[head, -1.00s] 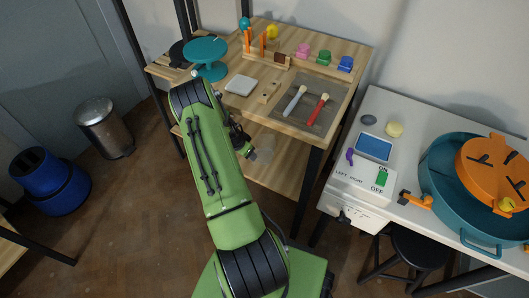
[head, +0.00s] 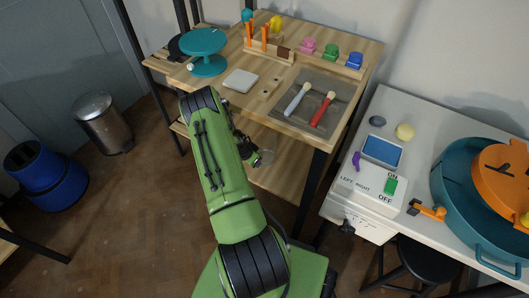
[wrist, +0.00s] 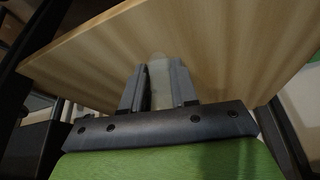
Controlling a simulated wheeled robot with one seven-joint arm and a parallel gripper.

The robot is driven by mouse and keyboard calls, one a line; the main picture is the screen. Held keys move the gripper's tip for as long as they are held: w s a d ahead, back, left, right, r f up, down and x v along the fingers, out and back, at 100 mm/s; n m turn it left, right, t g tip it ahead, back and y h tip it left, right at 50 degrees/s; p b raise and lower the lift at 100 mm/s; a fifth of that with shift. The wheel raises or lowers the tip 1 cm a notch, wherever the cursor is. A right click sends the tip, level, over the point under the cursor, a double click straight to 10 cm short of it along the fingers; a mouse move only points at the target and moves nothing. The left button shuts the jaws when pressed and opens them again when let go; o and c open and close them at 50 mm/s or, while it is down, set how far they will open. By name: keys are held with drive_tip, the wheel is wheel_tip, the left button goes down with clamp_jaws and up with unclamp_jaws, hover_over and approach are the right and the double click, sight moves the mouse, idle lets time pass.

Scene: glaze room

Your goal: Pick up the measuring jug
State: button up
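A small clear, pale thing, seemingly the measuring jug (head: 267,157), stands over the lower shelf, just right of my gripper (head: 256,160). It is see-through and hard to make out, and my arm and gripper cover part of its left side. In the wrist view, a pale, cloudy shape that looks like the jug (wrist: 159,72) shows between the two fingers of my gripper (wrist: 159,84) and a little beyond their tips. The fingers stand apart. I cannot tell whether they touch it.
The wooden workbench (head: 346,112) with brushes, colored pots and a teal stand (head: 206,45) is above the lower shelf (head: 285,172). A dark bench leg (head: 312,185) stands right of the gripper. A white table (head: 405,105) is farther right.

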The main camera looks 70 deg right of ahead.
clamp_jaws()
drive_tip(key=shift+r, duration=0.15)
